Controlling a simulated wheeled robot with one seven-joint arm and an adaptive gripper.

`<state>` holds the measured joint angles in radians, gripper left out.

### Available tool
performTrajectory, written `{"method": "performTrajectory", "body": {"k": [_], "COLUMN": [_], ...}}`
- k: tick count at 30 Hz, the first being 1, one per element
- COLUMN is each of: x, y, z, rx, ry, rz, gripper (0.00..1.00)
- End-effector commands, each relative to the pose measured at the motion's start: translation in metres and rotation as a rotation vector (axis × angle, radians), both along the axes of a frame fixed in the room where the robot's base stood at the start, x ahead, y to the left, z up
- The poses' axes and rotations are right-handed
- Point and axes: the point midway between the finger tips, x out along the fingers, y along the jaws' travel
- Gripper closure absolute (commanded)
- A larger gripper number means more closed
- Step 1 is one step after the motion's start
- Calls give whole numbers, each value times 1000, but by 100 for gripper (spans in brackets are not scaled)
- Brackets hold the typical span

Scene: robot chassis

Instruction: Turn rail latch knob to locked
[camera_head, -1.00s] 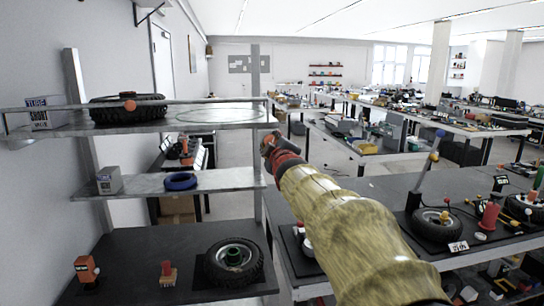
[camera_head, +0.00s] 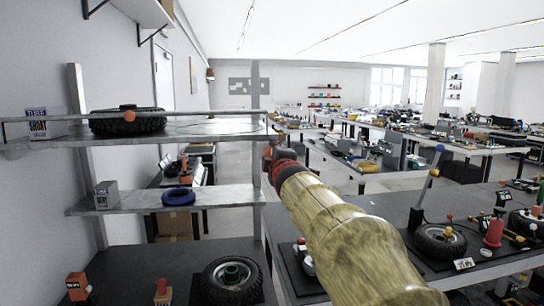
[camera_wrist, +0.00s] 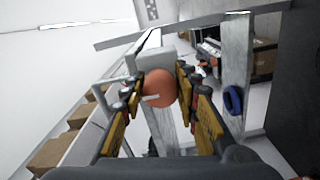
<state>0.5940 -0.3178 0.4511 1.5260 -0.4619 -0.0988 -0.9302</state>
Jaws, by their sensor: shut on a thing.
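The latch knob (camera_wrist: 160,88) is a round orange ball with a pale pointer line across its face. It sits in front of a grey block (camera_wrist: 155,56) in the wrist view. My gripper (camera_wrist: 160,90) has a finger on each side of the knob and is shut on it. In the head view my gripper (camera_head: 270,151) is at the right end of the upper shelf, beside the upright post, and largely hides the knob there. The rail (camera_head: 195,111) runs along the front of the upper shelf. I cannot tell which marking the pointer faces.
A second orange ball (camera_head: 129,117) is on the rail in front of a tire (camera_head: 110,125) on the upper shelf (camera_head: 215,131). A blue ring (camera_head: 178,196) lies on the shelf below. A dark workbench (camera_head: 380,200) with several items stands to the right.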

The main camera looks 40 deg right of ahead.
Motion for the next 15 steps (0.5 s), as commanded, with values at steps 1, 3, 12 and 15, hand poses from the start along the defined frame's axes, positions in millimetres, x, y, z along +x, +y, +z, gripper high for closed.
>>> {"method": "performTrajectory", "body": {"k": [1,3,12,15], "x": [0,0,0,0], "y": [0,0,0,0], "z": [0,0,0,0], "rx": [-1,-1,0,0], "ry": [1,1,0,0], "rz": [0,0,0,0], "gripper": [95,95,56,51]}}
